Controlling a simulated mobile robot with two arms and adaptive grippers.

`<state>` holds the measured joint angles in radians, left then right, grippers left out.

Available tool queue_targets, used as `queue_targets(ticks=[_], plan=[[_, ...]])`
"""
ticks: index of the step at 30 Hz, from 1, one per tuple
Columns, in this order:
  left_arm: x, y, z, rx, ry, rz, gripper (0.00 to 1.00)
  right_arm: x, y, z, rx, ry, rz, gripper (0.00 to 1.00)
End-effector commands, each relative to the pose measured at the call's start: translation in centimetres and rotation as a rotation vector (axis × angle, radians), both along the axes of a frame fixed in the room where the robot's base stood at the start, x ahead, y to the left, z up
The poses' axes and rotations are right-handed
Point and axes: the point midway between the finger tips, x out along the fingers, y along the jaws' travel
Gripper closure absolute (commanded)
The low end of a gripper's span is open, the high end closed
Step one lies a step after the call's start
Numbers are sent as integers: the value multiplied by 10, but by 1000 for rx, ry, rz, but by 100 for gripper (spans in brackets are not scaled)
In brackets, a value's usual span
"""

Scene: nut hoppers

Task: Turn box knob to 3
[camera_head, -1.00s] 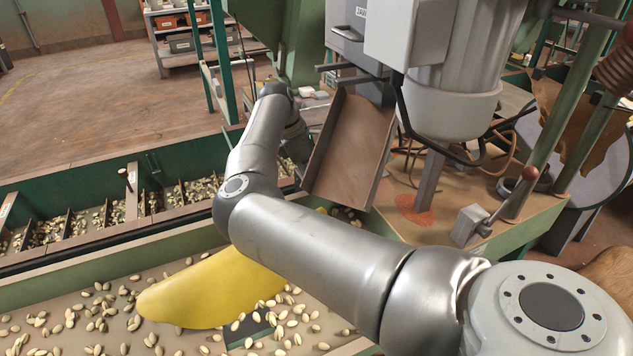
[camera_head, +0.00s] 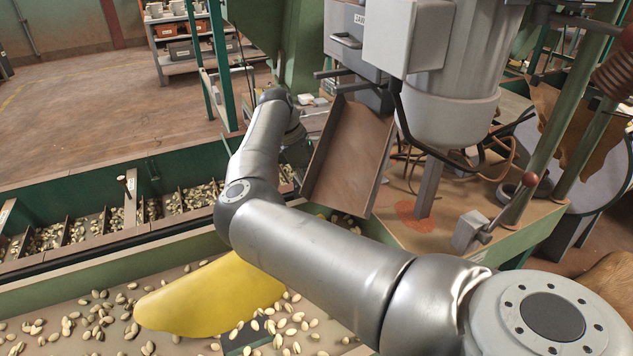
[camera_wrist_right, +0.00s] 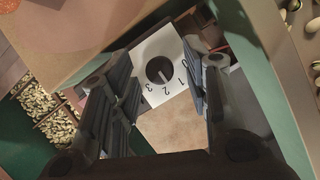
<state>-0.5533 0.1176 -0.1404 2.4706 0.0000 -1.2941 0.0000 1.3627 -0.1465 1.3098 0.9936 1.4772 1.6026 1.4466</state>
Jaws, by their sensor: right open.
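A dark round knob (camera_wrist_right: 160,70) sits on a white plate (camera_wrist_right: 147,49) in the right wrist view. The numerals 1, 2 and 3 are printed around its lower side. A pale pointer line shows on the knob, slanting toward the lower right, around 1 or 2; the exact setting is hard to tell. My right gripper (camera_wrist_right: 157,62) is open, with one finger on each side of the knob in the picture; I cannot tell whether they touch it. In the head view my right arm reaches across toward the back, and the knob cannot be made out. My left gripper is not in view.
A brown metal chute (camera_head: 348,155) stands right beside my arm, below a grey machine (camera_head: 450,75). A yellow heap or sheet (camera_head: 205,295) lies among pistachios in the near green trough. A divided green trough (camera_head: 70,205) runs behind. A lever with a ball end (camera_head: 530,179) stands at right.

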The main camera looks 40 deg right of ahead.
Motion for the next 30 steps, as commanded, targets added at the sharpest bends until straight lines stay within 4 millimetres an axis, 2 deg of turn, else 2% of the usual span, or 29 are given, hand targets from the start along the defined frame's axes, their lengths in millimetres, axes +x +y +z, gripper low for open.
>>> queue_targets(ticks=[16, 21, 28, 30], plan=[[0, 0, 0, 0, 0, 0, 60, 18, 20, 65, 0, -2, 1, 56], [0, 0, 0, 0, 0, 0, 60, 20, 22, 73, -2, -1, 0, 56], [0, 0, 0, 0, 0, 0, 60, 20, 23, 74, -2, 0, -1, 56], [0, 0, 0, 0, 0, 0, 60, 20, 23, 74, -1, 0, 0, 62]])
